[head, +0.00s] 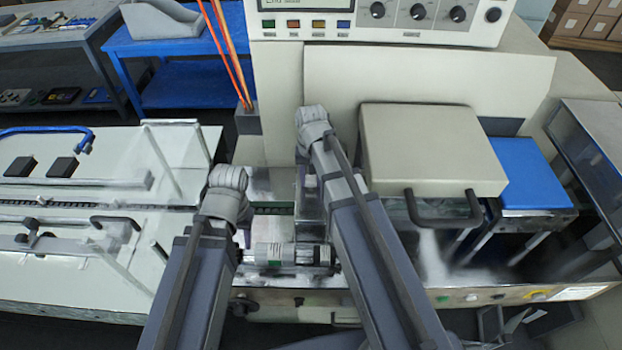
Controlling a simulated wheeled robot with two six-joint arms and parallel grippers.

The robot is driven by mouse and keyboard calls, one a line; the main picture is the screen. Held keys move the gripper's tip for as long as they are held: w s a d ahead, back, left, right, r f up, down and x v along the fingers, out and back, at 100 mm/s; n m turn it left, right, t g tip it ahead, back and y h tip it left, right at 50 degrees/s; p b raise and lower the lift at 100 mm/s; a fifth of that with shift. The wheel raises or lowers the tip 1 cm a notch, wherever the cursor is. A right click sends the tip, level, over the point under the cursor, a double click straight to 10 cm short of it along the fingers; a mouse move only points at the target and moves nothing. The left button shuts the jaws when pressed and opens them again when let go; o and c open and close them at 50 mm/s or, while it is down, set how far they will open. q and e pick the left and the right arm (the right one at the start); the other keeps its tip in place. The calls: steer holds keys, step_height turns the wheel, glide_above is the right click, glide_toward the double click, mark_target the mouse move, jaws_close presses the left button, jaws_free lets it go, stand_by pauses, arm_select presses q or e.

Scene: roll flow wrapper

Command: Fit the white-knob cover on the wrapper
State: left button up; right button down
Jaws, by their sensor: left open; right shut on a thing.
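My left gripper (228,180) is at the end of the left arm, over the left part of the wrapper. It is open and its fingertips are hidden. My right gripper (314,125) is farther back, in front of the wrapper's upright cream panel. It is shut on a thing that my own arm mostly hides. A small pale knob-like piece on a grey block (311,204) shows just left of my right forearm; this looks like the white-knob cover, but its outline is unclear. The wrapper (262,312) has a grey motor-like cylinder (285,254) between my arms.
A large cream hood with a black handle (433,150) stands right of my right arm, with a blue-topped block (527,180) beyond it. A control panel (400,20) is above. Two orange rods (228,55) rise behind. A pale infeed table (80,255) with thin posts lies left.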

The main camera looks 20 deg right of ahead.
steer(key=shift+c, duration=1.8)
jaws_free()
step_height(320, 180, up, 8)
steer(key=p, duration=0.8)
steer(key=shift+f, duration=0.1)
